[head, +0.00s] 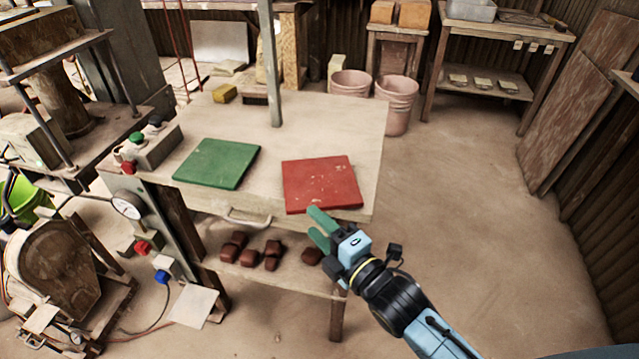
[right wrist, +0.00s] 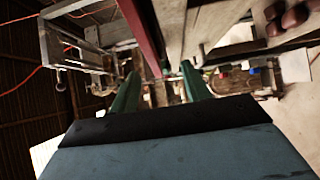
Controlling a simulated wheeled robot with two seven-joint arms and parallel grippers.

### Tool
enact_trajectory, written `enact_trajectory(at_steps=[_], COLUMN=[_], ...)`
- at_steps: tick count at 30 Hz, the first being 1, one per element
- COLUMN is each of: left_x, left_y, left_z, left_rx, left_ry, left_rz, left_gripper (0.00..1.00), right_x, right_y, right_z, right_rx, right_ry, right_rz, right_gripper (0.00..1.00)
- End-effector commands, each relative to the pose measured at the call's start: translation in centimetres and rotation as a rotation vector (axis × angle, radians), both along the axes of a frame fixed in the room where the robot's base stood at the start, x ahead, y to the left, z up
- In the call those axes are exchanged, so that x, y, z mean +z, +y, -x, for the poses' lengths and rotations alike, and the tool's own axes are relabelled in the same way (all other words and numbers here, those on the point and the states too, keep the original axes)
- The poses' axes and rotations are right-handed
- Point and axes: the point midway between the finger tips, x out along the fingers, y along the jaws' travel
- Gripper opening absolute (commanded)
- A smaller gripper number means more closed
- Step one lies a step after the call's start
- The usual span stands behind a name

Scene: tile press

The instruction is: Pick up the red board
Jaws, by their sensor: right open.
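The red board (head: 322,184) lies flat at the front right of the wooden table (head: 275,215), its near edge along the table's front edge. My right gripper (head: 316,222), with green fingers, is open just in front of that near edge, apart from the board as far as I can see. In the right wrist view the fingers (right wrist: 158,78) stand apart with nothing held between them. A red strip (right wrist: 145,36), which looks like the board seen edge-on, shows above them beside pale wood. My left gripper is not in view.
A green board (head: 217,163) lies left of the red one. A box with buttons (head: 148,146) stands on the table's left. A metal post (head: 270,60) rises behind. Brown blocks (head: 271,255) sit on the shelf below. The floor at right is clear.

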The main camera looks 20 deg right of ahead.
Motion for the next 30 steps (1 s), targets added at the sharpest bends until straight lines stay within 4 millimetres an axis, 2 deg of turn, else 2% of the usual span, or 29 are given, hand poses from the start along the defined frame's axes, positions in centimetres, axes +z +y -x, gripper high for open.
enact_trajectory(at_steps=[5, 9, 13, 22, 23, 30], left_x=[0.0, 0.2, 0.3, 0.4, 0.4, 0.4], left_y=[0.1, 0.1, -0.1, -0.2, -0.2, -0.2], left_z=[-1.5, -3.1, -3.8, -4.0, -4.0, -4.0], left_rx=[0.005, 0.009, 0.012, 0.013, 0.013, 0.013], left_ry=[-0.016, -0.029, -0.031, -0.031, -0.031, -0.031], left_rz=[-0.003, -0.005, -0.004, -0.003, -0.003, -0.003], left_gripper=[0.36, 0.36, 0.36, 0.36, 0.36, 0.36], right_x=[0.0, 0.2, 0.2, 0.2, 0.2, 0.2], right_y=[0.5, 1.3, 1.8, 2.0, 2.0, 2.0], right_z=[-1.2, -3.1, -4.6, -5.1, -5.1, -5.1], right_rx=[-0.001, -0.001, -0.001, 0.000, 0.000, 0.000], right_ry=[0.000, -0.001, 0.000, 0.002, 0.002, 0.002], right_rz=[0.000, -0.001, -0.001, 0.001, 0.001, 0.001], right_gripper=[0.47, 0.47, 0.47, 0.47, 0.46, 0.15])
